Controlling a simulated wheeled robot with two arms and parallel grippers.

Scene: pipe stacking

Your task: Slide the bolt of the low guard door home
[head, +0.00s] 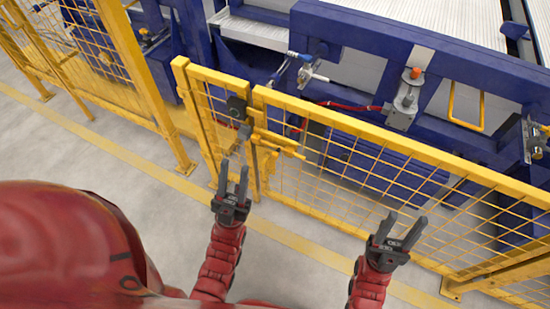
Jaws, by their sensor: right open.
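The low guard door (350,121) is a yellow frame with wire mesh, standing in a waist-high fence. A yellow bolt assembly (279,144) sits on its left end, beside the joint with a narrow mesh panel (216,113). Whether the bolt's tip is inside a keeper is too small to tell. My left gripper (234,165) is open and empty, in front of and below-left of the bolt in the picture. My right gripper (407,217) is open and empty, in front of the mesh further right, away from the bolt.
A blue machine frame (345,58) with hoses and fittings stands behind the fence. A taller yellow fence (130,70) is at the left. A yellow floor line (130,152) runs along the fence foot. Grey floor (60,150) at the left is clear.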

